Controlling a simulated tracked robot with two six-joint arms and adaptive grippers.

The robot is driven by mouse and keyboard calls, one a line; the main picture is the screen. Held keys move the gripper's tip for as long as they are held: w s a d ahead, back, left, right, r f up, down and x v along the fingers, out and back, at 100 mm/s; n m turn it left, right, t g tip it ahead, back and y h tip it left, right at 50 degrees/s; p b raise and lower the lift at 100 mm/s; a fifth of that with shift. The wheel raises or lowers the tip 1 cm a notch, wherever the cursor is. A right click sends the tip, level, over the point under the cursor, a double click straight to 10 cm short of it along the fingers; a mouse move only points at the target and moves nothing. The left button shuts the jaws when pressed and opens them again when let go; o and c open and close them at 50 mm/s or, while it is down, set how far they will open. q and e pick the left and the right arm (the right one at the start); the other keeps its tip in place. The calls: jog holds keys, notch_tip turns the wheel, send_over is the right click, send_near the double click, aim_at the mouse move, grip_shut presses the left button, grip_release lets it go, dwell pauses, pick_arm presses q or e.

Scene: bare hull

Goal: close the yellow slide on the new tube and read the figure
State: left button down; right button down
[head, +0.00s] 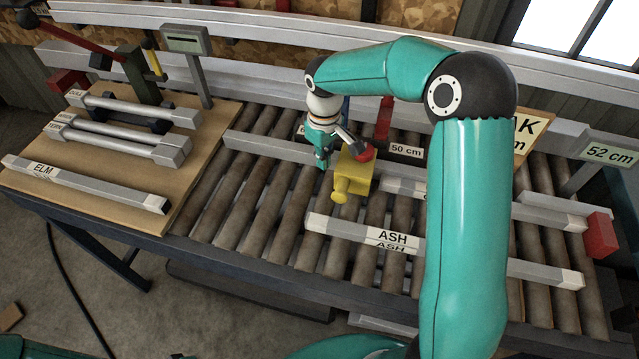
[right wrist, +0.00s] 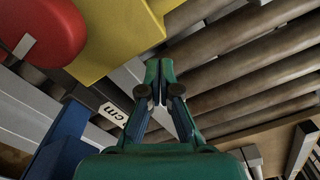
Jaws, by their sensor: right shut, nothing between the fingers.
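The yellow slide (head: 350,176) stands over the rollers, with a red knob (head: 364,152) at its upper right. My right gripper (head: 322,163) is shut and empty, just left of the slide. In the right wrist view its fingertips (right wrist: 159,78) are together, with the yellow slide (right wrist: 112,38) and red knob (right wrist: 40,30) at the upper left. A tube marked ASH (head: 340,229) lies across the rollers in front of the slide. Whether the slide touches any tube I cannot tell. My left gripper is not in view.
A sign reads 50 cm (head: 405,151), another 52 cm (head: 610,153). A grey display (head: 187,40) on a post has no legible figure. A wooden board (head: 100,182) at left holds several tubes, one marked ELM (head: 90,186). A red block (head: 600,235) stands at right.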

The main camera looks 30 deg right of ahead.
aim_at(337, 166)
jog(key=shift+f, duration=0.2)
dwell(0.4)
jog(key=shift+f+b, duration=0.45)
dwell(0.4)
jog(key=shift+s+d+b, duration=0.5)
jog(key=shift+s+d, duration=0.6)
jog(key=shift+s, duration=0.2)
jog(key=shift+r, duration=0.15)
notch_tip(337, 166, up, 8)
jog(key=w+a+p, duration=0.1)
jog(key=p, duration=0.5)
jog(key=shift+w+a+p, duration=0.2)
jog(key=shift+w+p, duration=0.1)
jog(key=shift+p, duration=0.1)
